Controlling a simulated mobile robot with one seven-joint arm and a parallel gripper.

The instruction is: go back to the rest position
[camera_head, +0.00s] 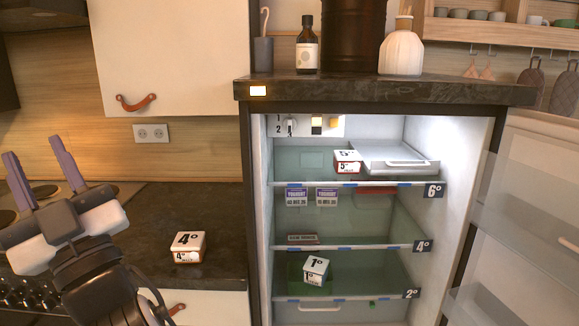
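My gripper (46,175) is at the left, over the hob and the dark counter. Its two purple-grey fingers point up and stand wide apart, with nothing between them. My arm runs down from it to the bottom left of the view.
An open fridge (345,245) has its door swung out at the right (520,220). Small boxes sit on its shelves. A white "4°" box (188,247) stands on the dark counter (160,205). A bottle (307,48) and a white vase (401,52) stand on the fridge top.

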